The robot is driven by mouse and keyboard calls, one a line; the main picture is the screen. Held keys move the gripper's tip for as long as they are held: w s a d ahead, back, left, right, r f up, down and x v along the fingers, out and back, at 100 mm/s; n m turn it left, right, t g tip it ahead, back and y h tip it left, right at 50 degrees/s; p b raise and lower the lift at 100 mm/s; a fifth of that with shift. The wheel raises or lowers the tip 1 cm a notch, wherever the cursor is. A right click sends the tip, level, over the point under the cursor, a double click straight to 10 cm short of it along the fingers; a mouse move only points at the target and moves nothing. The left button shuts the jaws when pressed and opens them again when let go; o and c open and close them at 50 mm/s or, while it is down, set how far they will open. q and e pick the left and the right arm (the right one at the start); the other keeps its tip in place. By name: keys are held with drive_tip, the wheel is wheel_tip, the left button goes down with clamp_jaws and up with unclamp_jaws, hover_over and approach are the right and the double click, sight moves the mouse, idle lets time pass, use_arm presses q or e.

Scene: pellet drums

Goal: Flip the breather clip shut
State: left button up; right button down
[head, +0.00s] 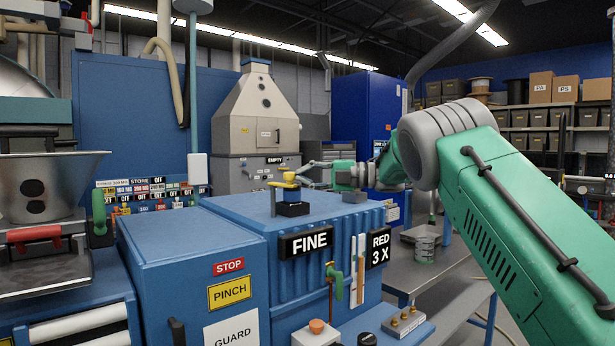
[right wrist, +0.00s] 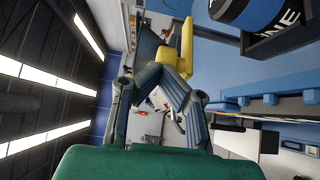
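The breather clip (head: 284,185) is a yellow piece above a dark block on top of the blue cabinet. A yellow knob or end rises above its flat part, and a thin post stands at its left. In the right wrist view the yellow clip (right wrist: 187,48) lies just past my fingertips. My right gripper (head: 303,169) reaches in from the right at the clip's height. Its fingers (right wrist: 168,78) converge, and their tips look together. The tips are close to the yellow piece; I cannot tell whether they touch. My left gripper is not in view.
The blue cabinet (head: 225,222) carries FINE and RED 3 X signs. A small grey block (head: 355,196) sits on its top, right of the clip. A metal hopper (head: 40,190) stands at the left. A grey bench (head: 455,275) lies at the right. The cabinet top's left part is clear.

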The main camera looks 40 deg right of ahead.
drive_tip(key=shift+w+d+f, duration=0.2)
drive_tip(key=shift+d+f, duration=0.1)
drive_tip(key=shift+d, duration=0.05)
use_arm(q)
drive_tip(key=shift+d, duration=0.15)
use_arm(e)
drive_tip(key=shift+d+f, duration=0.15)
drive_tip(key=shift+f, duration=0.1)
idle(0.5)
drive_tip(key=shift+a, duration=0.2)
